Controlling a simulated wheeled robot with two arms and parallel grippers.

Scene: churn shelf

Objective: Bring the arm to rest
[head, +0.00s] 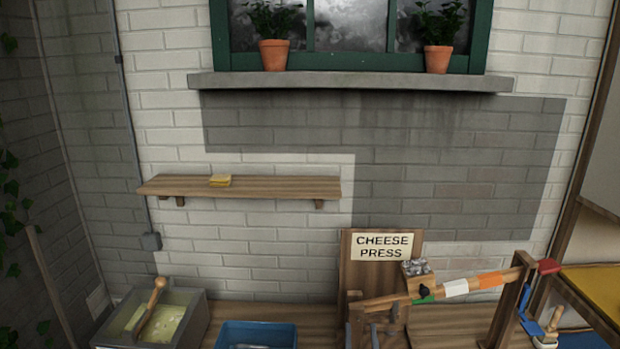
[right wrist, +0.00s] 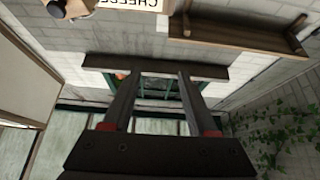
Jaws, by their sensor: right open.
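My right gripper (right wrist: 159,72) is open in the right wrist view, its two dark fingers apart with nothing between them. In the head view it shows only as small grey parts (head: 384,320) at the bottom, in front of the cheese press (head: 352,275), and is partly hidden. I cannot tell its exact distance from the press. My left gripper is not in view.
The press's lever (head: 455,288) with coloured bands and a box of stones (head: 418,280) stand close by. A grey basin (head: 190,325) and a blue tub (head: 257,333) stand left.

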